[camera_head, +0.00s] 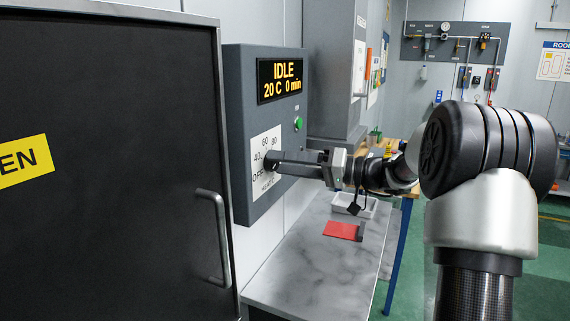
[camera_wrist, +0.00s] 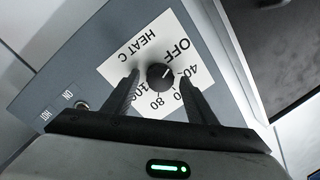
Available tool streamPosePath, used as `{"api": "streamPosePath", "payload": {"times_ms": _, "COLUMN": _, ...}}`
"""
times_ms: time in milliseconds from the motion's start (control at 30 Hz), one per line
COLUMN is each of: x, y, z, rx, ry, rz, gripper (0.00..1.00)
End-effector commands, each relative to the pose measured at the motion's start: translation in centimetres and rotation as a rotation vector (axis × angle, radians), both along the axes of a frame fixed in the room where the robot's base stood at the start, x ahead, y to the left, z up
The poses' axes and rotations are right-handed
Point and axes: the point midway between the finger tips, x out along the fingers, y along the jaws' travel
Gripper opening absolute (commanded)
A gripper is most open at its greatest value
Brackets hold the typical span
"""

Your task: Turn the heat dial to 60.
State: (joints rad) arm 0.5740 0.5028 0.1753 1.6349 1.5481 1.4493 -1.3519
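The heat dial is a round black knob (camera_wrist: 161,77) on a white scale plate (camera_wrist: 143,48) marked OFF, 40, 60, 80 and 100. In the wrist view its light mark seems to point towards OFF. In the head view the plate (camera_head: 262,182) is on the front of a grey control box, with the knob mostly hidden by my gripper (camera_head: 272,160). In the wrist view my gripper (camera_wrist: 159,80) is open, with one finger on each side of the knob and gaps showing between. The display (camera_head: 280,80) reads IDLE, 20 C, 0 min.
A green button (camera_head: 298,124) sits below the display. A dark door (camera_head: 110,200) with a metal handle (camera_head: 217,235) stands left of the box. Below is a marble-look counter (camera_head: 310,265) with a red item (camera_head: 341,230) and a white tray (camera_head: 366,207).

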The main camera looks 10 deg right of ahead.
Motion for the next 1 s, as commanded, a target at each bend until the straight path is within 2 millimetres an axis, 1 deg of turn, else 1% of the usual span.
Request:
{"api": "streamPosePath", "payload": {"times_ms": 33, "x": 0.0, "y": -0.01, "z": 0.0, "rx": 0.0, "ry": 0.0, "rz": 0.0, "gripper": 0.43}}
{"api": "streamPosePath", "payload": {"times_ms": 167, "x": -0.01, "y": -0.02, "z": 0.0, "rx": 0.0, "ry": 0.0, "rz": 0.0, "gripper": 0.21}}
{"api": "streamPosePath", "payload": {"times_ms": 200, "x": -0.02, "y": -0.01, "z": 0.01, "rx": 0.0, "ry": 0.0, "rz": 0.0, "gripper": 0.14}}
{"api": "streamPosePath", "payload": {"times_ms": 233, "x": -0.02, "y": -0.01, "z": 0.0, "rx": 0.0, "ry": 0.0, "rz": 0.0, "gripper": 0.12}}
{"api": "streamPosePath", "payload": {"times_ms": 467, "x": -0.03, "y": -0.02, "z": -0.03, "rx": 0.011, "ry": 0.016, "rz": 0.001, "gripper": 0.12}}
{"api": "streamPosePath", "payload": {"times_ms": 667, "x": -0.05, "y": -0.01, "z": -0.1, "rx": 0.059, "ry": 0.08, "rz": 0.001, "gripper": 0.12}}
{"api": "streamPosePath", "payload": {"times_ms": 1000, "x": -0.09, "y": -0.02, "z": -0.18, "rx": 0.226, "ry": 0.311, "rz": 0.001, "gripper": 0.12}}
